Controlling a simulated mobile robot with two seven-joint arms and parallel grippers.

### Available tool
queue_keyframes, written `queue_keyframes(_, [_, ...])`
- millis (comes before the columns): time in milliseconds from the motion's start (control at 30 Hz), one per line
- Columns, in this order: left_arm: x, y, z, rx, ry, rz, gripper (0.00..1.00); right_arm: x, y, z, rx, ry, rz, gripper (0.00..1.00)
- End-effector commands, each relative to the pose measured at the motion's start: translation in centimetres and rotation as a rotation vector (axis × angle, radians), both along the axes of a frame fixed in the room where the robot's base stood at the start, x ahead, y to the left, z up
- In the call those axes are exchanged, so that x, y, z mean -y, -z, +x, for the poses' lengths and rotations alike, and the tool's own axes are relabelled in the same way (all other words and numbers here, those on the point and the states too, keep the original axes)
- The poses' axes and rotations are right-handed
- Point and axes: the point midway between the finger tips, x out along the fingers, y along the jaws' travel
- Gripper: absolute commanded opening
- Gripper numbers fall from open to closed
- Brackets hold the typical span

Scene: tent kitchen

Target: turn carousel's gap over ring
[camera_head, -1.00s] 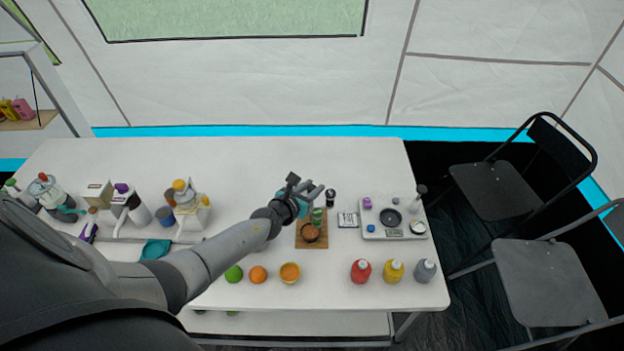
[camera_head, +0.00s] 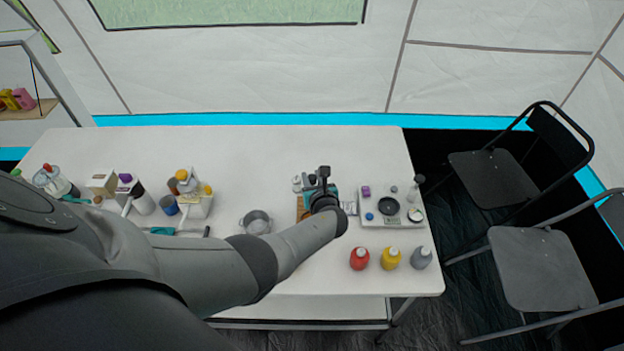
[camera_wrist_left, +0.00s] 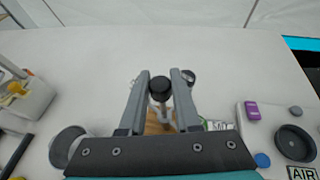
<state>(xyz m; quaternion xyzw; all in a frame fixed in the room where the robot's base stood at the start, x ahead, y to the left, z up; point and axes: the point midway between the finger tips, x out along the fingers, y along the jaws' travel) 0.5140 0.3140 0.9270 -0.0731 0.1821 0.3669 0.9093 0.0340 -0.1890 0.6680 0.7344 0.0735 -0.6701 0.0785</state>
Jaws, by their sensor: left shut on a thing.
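My left gripper (camera_head: 304,183) is over the wooden board (camera_head: 301,205) near the middle of the table. In the left wrist view, its two fingers (camera_wrist_left: 162,88) are shut on a round black knob (camera_wrist_left: 160,86) with a grey stem below it. The board (camera_wrist_left: 153,124) shows partly beneath. What the stem joins is mostly hidden by the fingers and palm. I cannot clearly make out a carousel, its gap or a ring. My right gripper is not in view.
A small dark-topped jar (camera_wrist_left: 188,76) stands just beyond the right finger. A white tray (camera_head: 374,217) with coloured pieces is to the right, and a metal pot (camera_head: 256,222) to the left. Red (camera_head: 359,259), yellow (camera_head: 391,258) and grey (camera_head: 421,257) bottles stand near the front edge. The back of the table is clear.

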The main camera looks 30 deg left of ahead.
Motion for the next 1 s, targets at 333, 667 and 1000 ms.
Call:
queue_keyframes(333, [0.1,0.5,0.2,0.003,-0.306,-0.002,0.00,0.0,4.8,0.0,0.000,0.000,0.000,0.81])
queue_keyframes(667, [0.0,0.3,0.1,0.003,-0.488,0.001,0.00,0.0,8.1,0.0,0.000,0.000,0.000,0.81])
queue_keyframes(1000, [-0.1,0.1,0.0,0.001,-0.564,0.002,0.00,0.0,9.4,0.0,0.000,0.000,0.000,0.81])
